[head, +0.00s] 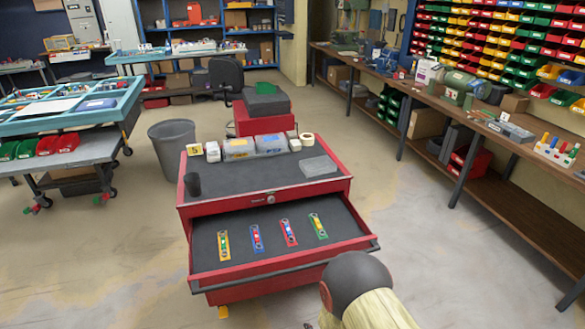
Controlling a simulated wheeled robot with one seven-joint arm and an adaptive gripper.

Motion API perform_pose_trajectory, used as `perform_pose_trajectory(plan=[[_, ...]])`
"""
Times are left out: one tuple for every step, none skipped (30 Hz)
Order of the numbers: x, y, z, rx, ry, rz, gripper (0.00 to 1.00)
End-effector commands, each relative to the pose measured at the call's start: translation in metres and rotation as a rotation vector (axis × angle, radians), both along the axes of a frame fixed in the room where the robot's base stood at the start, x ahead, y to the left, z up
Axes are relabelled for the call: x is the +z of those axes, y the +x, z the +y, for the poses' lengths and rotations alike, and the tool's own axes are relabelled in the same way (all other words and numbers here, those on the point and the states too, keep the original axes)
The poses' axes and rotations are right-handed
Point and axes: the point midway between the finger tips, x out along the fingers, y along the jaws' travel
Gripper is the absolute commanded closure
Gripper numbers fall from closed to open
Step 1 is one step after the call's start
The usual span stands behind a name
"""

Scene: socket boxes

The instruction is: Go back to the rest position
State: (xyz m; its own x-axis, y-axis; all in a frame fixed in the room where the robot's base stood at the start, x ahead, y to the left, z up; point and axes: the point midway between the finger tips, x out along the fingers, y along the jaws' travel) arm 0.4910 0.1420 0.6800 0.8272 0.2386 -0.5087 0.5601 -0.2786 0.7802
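My gripper is not visible in the head view, so its pose and whether it holds anything cannot be seen. The red tool cart (312,190) stands in the middle with its drawer (272,259) pulled open. Several small socket boxes lie apart in the drawer: a yellow one (223,245), a blue one (256,239), a red one (288,232) and a green one (318,226).
A dark cup (192,185), a grey box (319,167) and small containers sit on the cart top. A grey bin (174,146) stands behind left. A long workbench (460,108) runs along the right. Floor between cart and workbench is clear.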

Motion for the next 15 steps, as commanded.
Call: perform_pose_trajectory(plan=[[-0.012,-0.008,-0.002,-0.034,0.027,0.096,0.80],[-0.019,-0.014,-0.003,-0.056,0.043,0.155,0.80],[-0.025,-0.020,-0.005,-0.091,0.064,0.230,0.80],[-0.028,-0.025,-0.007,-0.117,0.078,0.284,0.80],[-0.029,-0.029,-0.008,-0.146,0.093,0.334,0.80],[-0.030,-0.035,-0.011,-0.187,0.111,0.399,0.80],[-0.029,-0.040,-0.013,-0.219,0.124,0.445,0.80],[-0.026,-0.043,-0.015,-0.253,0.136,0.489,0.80],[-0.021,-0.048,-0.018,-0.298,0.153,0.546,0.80],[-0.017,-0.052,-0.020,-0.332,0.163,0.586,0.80],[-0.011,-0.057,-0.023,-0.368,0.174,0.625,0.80],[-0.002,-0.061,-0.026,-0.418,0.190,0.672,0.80],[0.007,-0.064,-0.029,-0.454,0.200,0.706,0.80],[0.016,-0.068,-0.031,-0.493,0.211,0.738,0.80],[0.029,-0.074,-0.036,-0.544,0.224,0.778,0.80]])
